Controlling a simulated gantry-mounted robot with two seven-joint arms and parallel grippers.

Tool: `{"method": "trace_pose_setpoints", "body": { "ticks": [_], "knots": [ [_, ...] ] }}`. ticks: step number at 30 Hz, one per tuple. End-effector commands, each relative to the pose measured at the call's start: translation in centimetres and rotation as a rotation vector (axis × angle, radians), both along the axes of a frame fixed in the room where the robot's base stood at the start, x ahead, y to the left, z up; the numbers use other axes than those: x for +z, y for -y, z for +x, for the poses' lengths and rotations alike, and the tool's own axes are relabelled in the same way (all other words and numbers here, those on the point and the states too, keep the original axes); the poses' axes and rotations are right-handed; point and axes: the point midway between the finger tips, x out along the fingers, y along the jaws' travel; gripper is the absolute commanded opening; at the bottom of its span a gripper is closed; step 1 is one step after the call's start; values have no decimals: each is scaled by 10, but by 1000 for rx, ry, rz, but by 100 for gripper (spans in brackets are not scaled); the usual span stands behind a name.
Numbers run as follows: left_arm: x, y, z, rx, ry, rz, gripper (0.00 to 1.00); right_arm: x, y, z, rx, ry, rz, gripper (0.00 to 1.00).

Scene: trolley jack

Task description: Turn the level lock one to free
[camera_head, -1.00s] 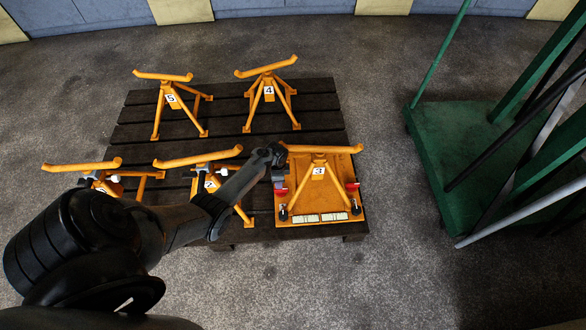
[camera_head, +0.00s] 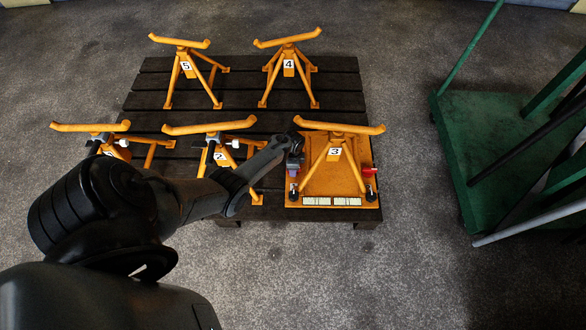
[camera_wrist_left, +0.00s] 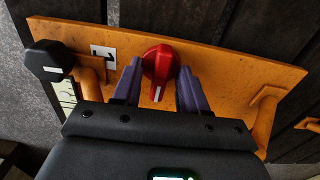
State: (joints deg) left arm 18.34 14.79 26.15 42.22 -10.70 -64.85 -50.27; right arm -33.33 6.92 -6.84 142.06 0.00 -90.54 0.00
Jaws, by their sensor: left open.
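A red knob (camera_wrist_left: 158,62) with a white mark on its near end stands on the orange plate (camera_wrist_left: 225,67) in the left wrist view. A label with "1" (camera_wrist_left: 103,53) is to its left. My left gripper (camera_wrist_left: 160,70) is open, with one purple finger on each side of the knob; whether they touch it I cannot tell. In the head view my left gripper (camera_head: 294,162) is at the left edge of the orange plate (camera_head: 318,185) under stand 3 and hides the knob there. My right gripper is not in view.
A black knob (camera_wrist_left: 48,60) is left of the label. Stand 3 (camera_head: 335,152) rises beside my gripper; another red knob (camera_head: 369,170) is on its right. Stand 2 (camera_head: 219,157) is close to my left arm. A green trolley (camera_head: 480,150) stands at the right.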

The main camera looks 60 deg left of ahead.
Motion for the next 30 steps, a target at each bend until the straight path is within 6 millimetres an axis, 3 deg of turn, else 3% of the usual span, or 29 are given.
{"method": "trace_pose_setpoints", "body": {
  "ticks": [6, 15, 30],
  "knots": [
    [0, 0, 0, 0, 0, 0, 43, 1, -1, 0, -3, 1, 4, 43],
    [0, 0, 0, 1, 1, 1, 0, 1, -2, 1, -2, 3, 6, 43],
    [1, 0, 0, 89, 0, 0, 0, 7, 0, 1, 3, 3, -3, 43]
  ]
}}
